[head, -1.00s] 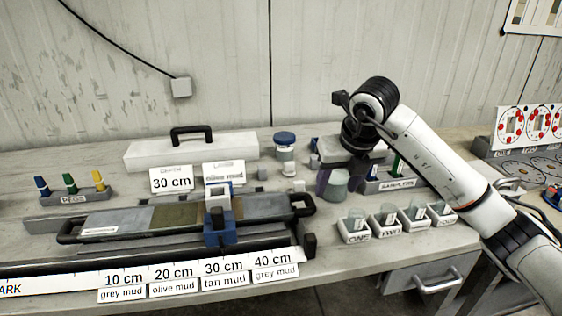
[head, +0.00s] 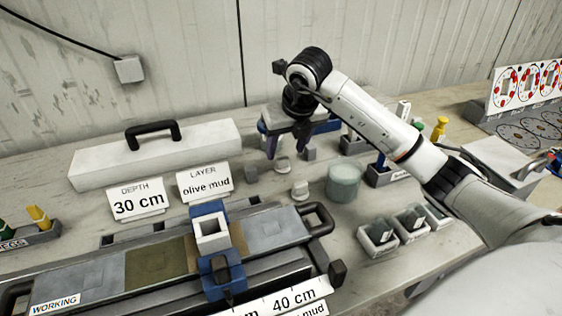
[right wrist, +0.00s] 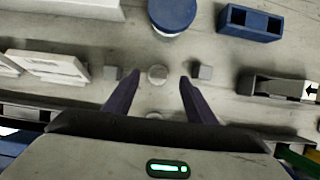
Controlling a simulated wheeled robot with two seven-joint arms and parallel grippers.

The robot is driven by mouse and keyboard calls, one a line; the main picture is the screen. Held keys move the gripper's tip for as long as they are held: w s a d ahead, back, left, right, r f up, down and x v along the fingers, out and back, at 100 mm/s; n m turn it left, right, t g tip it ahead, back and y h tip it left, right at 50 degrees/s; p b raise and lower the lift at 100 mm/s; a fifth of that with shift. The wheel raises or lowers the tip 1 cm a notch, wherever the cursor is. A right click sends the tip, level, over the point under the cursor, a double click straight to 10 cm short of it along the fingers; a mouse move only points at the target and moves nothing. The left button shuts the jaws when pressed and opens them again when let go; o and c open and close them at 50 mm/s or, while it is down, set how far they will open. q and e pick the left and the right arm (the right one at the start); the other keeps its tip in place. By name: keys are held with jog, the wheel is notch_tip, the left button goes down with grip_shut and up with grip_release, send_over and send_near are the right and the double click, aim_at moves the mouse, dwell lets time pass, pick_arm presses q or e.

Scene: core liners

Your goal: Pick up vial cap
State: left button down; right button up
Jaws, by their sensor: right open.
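A small pale round cap (head: 282,164) stands on the bench between two small grey cubes, below my right gripper (head: 285,150). In the right wrist view the cap (right wrist: 157,74) lies between the fingertips of my right gripper (right wrist: 158,77), which is open and empty, pointing down. I cannot tell how far above it the tips are. A second small pale round piece (head: 299,190) stands nearer the front. It also shows in the right wrist view (right wrist: 155,115), partly hidden by the gripper body. My left gripper is not in view.
Grey cubes (head: 250,174) (head: 309,154) flank the cap. A blue-lidded jar (right wrist: 172,14) stands just behind it. A translucent green jar (head: 344,182) stands to the right. The core tray with a blue saddle (head: 220,272) and label cards (head: 205,184) are to the left.

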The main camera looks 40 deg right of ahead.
aim_at(282, 157)
jog(key=shift+w+p+x, duration=0.15)
jog(key=shift+p+x, duration=0.1)
jog(key=shift+x, duration=1.1)
jog(key=shift+w+p+x, duration=0.1)
jog(key=shift+p+x, duration=0.1)
jog(key=shift+x, duration=1.2)
jog(key=shift+a+r, duration=0.1)
jog(key=shift+r, duration=0.05)
jog(key=c, duration=1.1)
jog(key=shift+c, duration=0.4)
